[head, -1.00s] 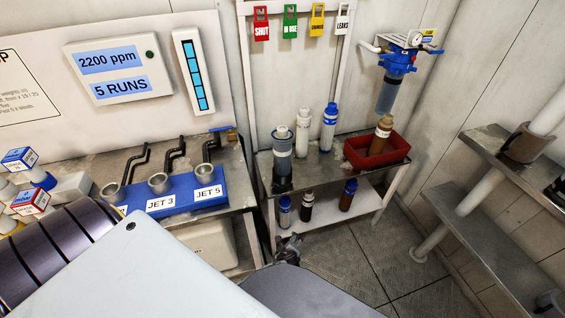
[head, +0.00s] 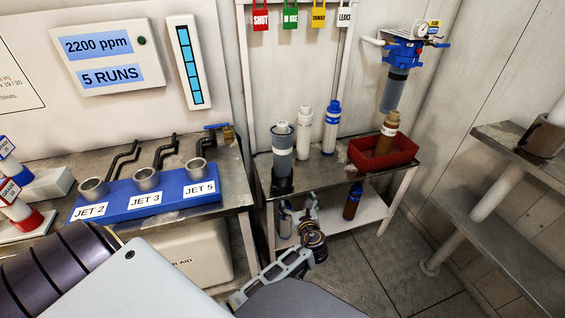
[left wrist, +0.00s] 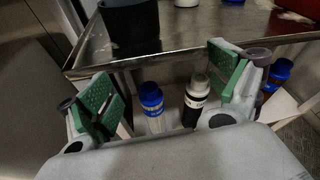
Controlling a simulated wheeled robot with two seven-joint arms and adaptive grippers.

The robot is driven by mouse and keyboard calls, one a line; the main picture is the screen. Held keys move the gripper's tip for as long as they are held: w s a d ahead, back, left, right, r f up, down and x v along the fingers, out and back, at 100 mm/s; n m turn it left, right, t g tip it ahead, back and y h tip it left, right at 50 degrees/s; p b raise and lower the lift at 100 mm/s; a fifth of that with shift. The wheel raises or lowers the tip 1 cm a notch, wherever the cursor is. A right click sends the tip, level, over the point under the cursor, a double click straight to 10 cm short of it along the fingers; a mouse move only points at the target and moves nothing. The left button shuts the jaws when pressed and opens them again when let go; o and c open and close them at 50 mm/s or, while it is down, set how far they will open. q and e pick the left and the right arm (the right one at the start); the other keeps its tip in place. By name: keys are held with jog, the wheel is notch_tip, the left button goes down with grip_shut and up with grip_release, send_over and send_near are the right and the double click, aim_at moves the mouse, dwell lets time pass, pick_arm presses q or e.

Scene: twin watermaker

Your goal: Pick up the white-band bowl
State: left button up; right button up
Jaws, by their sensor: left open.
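The white-band bowl looks to be the dark bottle-shaped bowl with a pale band (left wrist: 194,104), upright on the low shelf in the left wrist view. In the head view it is mostly hidden behind my left gripper (head: 308,228). My left gripper is open and empty; its two green-padded fingers (left wrist: 160,88) stand apart, with the bowl beyond them, right of the middle of the gap. It does not touch the bowl as far as I can see. My right gripper is not in view.
A clear blue-capped bowl (left wrist: 151,104) stands close left of it; a brown blue-capped one (head: 352,201) stands right. The steel tabletop edge (left wrist: 170,62) overhangs the low shelf (head: 372,210). A red tray (head: 362,160) and several cylinders stand on top.

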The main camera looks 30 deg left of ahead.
aim_at(285, 165)
pick_arm(q)
notch_tip(285, 165, up, 11)
jog(key=s+a+y+b, duration=0.1)
jog(key=a+y+b, duration=0.1)
jog(key=y+b, duration=0.2)
jog(key=shift+f+m+b, duration=0.2)
jog(key=shift+m+b, duration=0.1)
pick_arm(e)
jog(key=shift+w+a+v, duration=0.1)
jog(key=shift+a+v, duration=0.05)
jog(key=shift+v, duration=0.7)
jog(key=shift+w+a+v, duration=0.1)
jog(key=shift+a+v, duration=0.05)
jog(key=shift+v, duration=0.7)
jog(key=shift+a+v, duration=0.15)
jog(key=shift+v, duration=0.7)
pick_arm(q)
jog(key=shift+a, duration=0.15)
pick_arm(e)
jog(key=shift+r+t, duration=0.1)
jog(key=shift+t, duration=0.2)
